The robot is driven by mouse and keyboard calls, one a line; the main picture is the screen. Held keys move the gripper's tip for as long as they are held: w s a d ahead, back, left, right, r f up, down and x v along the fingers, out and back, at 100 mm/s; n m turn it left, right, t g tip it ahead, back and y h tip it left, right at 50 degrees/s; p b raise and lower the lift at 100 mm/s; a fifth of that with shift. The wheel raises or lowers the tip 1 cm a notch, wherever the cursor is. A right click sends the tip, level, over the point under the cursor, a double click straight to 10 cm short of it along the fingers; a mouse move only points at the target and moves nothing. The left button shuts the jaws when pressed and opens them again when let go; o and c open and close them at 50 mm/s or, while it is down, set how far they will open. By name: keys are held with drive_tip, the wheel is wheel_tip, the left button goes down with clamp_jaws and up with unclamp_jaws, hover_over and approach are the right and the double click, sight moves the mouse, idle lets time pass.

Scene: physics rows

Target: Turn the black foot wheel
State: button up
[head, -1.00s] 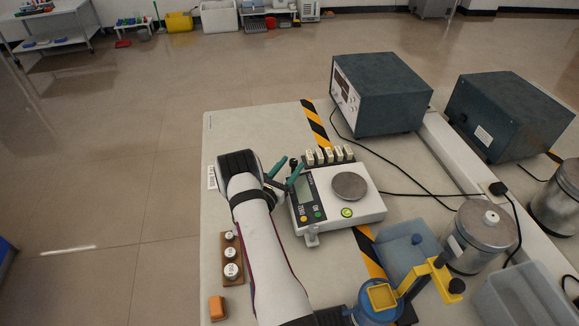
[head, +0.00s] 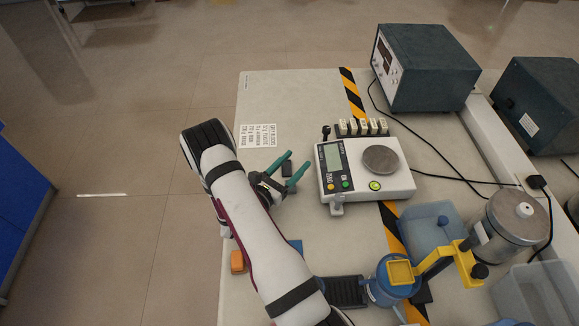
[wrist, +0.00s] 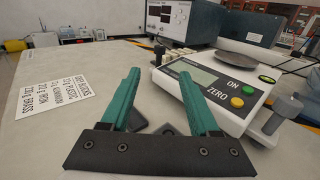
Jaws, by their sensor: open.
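The white balance (head: 345,185) stands on the bench, with a round steel pan, a display and buttons. A small black foot wheel (head: 326,131) shows at its far left corner; in the wrist view it is a small dark shape (wrist: 159,50) beyond the fingertips. A grey foot wheel (head: 337,199) is at its near left corner and also shows in the wrist view (wrist: 270,124). My gripper (head: 298,160) has teal fingers, open and empty, left of the balance and short of the black wheel. The wrist view shows the fingers apart (wrist: 159,74).
A row of small pale blocks (head: 362,127) stands behind the balance, close to the black wheel. A printed card (head: 260,136) lies on the bench to the left. A blue-grey instrument box (head: 430,75) stands at the back, with cables running right of the balance.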

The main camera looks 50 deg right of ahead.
sight(323, 132)
drive_tip(key=shift+s+a, duration=0.1)
drive_tip(key=shift+a, duration=0.85)
drive_tip(key=w+d+m+g, duration=0.1)
drive_tip(key=w+g, duration=0.1)
drive_tip(key=w+m+g, duration=0.2)
drive_tip(key=w+d+m+g, duration=0.1)
drive_tip(key=w+g, duration=0.1)
drive_tip(key=shift+w+d+f+g+y, duration=0.1)
drive_tip(key=shift+w+d+g+y, duration=0.05)
drive_tip(key=shift+d+g+y, duration=0.15)
drive_tip(key=shift+m+g, duration=0.3)
drive_tip(key=x, duration=1.6)
drive_tip(key=shift+d+f, duration=0.25)
drive_tip(key=shift+f, duration=0.1)
drive_tip(key=shift+c, duration=0.4)
clamp_jaws()
